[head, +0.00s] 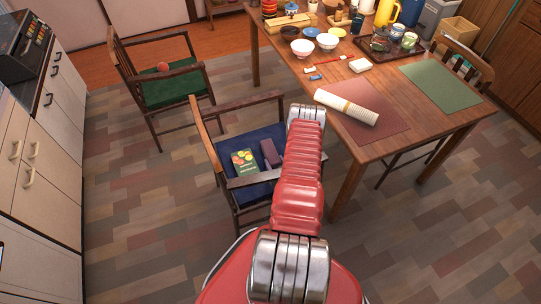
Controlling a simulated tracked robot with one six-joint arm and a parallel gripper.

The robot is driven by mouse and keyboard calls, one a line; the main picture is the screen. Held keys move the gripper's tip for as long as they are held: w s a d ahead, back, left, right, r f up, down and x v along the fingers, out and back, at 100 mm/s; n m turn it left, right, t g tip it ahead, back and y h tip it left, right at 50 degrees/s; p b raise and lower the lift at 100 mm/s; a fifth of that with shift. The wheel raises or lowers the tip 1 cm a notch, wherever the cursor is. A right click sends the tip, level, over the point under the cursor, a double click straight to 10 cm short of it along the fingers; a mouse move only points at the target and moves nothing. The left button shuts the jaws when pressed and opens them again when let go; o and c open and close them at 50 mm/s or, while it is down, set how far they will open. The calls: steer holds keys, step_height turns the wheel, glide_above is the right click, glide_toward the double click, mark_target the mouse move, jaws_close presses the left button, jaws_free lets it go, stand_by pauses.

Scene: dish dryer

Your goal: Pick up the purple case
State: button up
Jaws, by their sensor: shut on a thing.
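The purple case (270,153) is a dark purple, narrow box. It shows at the blue-seated wooden chair, just left of my red arm and right of a green book. I cannot tell whether it rests on the seat or is held a little above it. My arm reaches forward over the right side of this chair. My gripper does not show; the arm's own links hide its far end, so any contact with the case is hidden.
A green book (244,162) with a fruit picture lies on the blue seat (232,139). The wooden table (345,178) at the right holds bowls, a rolled mat (346,107) and placemats. A green-seated chair (172,90) stands behind. Floor is free at the left.

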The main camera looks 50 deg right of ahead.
steer(key=shift+r, duration=0.7)
steer(key=shift+s+a+r, duration=0.1)
steer(key=shift+s+r, duration=0.1)
steer(key=shift+r, duration=0.35)
steer(key=shift+s+a+r, duration=0.1)
steer(key=shift+s+r, duration=0.05)
steer(key=shift+r, duration=0.4)
steer(key=s+a, duration=0.9)
steer(key=s, duration=0.5)
steer(key=shift+s+a, duration=0.15)
steer(key=shift+a, duration=0.2)
steer(key=shift+s, duration=0.1)
